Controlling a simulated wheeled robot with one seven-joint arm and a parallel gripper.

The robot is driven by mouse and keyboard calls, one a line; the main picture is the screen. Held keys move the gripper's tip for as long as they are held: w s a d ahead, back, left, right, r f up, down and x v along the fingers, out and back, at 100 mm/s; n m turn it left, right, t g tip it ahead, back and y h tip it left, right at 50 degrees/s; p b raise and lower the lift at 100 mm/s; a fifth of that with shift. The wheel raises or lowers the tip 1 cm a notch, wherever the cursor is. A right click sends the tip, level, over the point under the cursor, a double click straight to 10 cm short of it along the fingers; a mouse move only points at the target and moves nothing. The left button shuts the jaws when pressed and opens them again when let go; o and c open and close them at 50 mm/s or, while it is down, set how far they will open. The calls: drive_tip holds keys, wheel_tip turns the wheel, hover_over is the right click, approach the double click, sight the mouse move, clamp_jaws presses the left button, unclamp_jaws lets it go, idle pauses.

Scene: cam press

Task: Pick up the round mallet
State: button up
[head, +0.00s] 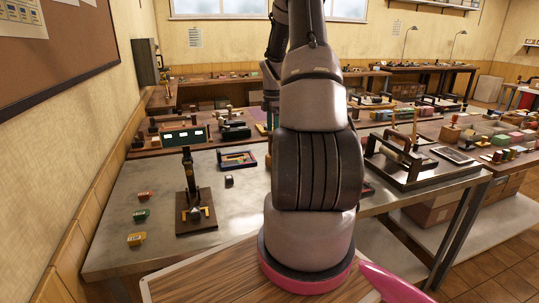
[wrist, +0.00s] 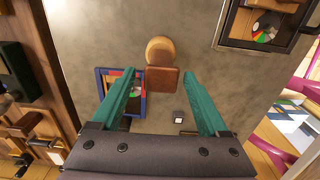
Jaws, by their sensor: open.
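My gripper (wrist: 159,74) shows in the wrist view with two teal fingers spread apart and nothing held between them. Just ahead of the fingertips is a round tan wooden piece (wrist: 159,47) with a brown block-like piece (wrist: 163,80) against it; this looks like the round mallet seen from above. The brown piece lies in the gap between the fingertips, apart from both. How far below the fingers it is, I cannot tell. In the head view my arm hides the gripper and the mallet.
A blue-and-red framed tray (wrist: 141,104) lies beside the left finger. A small pale-topped block (wrist: 178,117) lies between the fingers. A dark frame (wrist: 225,38) is at upper right. A press (head: 190,200) and small coloured blocks (head: 140,215) stand on the grey table (head: 120,258).

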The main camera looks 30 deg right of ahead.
wheel_tip(320, 180, down, 6)
drive_tip(key=shift+s+r, duration=0.1)
idle(0.4)
